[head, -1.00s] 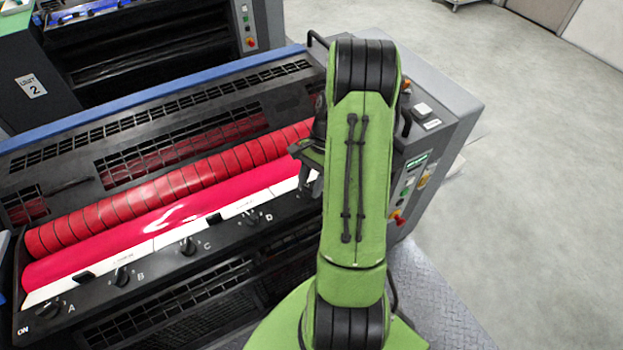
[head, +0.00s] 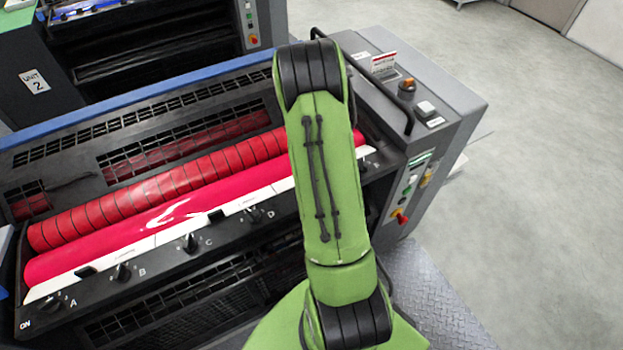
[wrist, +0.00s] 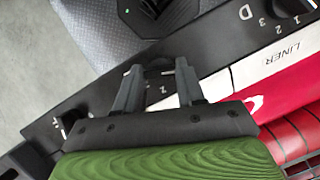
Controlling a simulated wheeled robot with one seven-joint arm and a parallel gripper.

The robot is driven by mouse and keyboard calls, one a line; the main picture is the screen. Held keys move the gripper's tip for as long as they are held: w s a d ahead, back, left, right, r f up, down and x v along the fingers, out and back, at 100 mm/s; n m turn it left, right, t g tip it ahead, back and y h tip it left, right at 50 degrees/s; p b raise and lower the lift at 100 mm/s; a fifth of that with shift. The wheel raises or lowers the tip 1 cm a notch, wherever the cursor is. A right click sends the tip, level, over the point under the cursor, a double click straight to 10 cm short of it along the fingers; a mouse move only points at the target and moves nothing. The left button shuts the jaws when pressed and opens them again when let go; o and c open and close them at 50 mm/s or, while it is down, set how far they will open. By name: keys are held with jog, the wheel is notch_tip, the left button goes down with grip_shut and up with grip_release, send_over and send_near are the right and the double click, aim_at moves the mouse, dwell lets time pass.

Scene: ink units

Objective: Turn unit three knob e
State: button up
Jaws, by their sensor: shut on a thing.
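The near ink unit has a dark knob panel along its front. Knob A (head: 50,304), knob B (head: 122,271), knob C (head: 190,242) and knob D (head: 256,214) show in the head view. In the head view my green arm (head: 325,180) covers the area right of D and hides my gripper. In the wrist view my gripper (wrist: 157,72) is at the panel, one knob place along from the letter D (wrist: 246,12). Its two grey fingers are closed on a small dark knob (wrist: 158,65), by its place knob E. The knob is largely hidden, so its pointer setting cannot be read.
Red rollers (head: 170,190) lie behind the panel. The unit's right end carries a black handrail (head: 365,80), an orange lamp (head: 407,84) and a red switch (head: 401,217). Unit 2 (head: 33,82) stands behind. Open floor (head: 540,200) lies to the right.

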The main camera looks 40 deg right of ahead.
jog(key=shift+n+h, duration=0.3)
jog(key=shift+n, duration=0.3)
jog(key=o, duration=1)
jog(key=shift+o, duration=0.2)
jog(key=p+v, duration=0.2)
jog(key=v, duration=1.3)
jog(key=shift+w+r, duration=0.15)
jog(key=shift+r, duration=0.2)
jog(key=shift+d, duration=0.1)
